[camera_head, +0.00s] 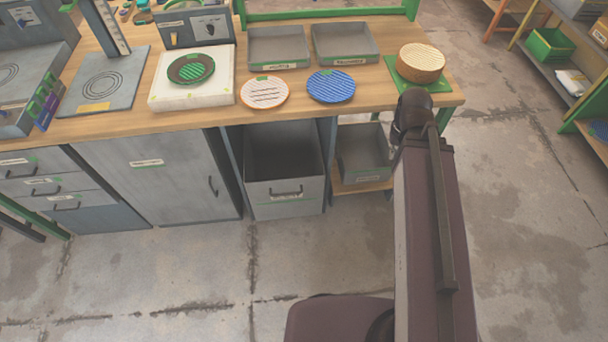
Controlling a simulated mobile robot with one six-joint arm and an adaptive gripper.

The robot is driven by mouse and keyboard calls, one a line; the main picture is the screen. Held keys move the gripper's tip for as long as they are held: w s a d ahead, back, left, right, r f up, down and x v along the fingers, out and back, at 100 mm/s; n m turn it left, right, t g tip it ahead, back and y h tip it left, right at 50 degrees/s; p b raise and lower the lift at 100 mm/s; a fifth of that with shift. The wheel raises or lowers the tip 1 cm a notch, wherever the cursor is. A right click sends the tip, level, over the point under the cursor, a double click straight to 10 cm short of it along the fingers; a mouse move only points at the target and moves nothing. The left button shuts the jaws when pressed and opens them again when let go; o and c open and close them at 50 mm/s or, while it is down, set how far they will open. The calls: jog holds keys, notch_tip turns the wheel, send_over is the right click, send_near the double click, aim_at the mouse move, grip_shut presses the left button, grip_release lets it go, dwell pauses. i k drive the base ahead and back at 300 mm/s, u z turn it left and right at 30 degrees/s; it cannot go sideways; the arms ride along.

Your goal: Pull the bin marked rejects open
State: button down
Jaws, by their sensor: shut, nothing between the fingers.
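A grey bin (285,192) with a dark handle sits under the bench, between the cabinet and the lower shelf. It stands open at the top, and its dark, empty-looking inside shows behind the front panel. A small label is on its front, but I cannot read it, so I cannot tell from the words whether this is the rejects bin. My arm rises from the bottom right and bends near the bench's right end. My gripper is not seen; it is hidden behind the arm or out of the picture.
A grey tray (363,155) sits on the lower shelf right of the bin. A closed cabinet door (150,175) and drawers (40,187) are to the left. Plates, trays and a press stand on the wooden bench (215,115). The floor (200,265) before the bin is clear.

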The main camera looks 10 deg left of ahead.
aim_at(284, 173)
jog(key=z, duration=0.15)
jog(key=k, duration=1.15)
jog(key=u, duration=0.6)
jog(key=i, duration=1)
jog(key=u, duration=0.05)
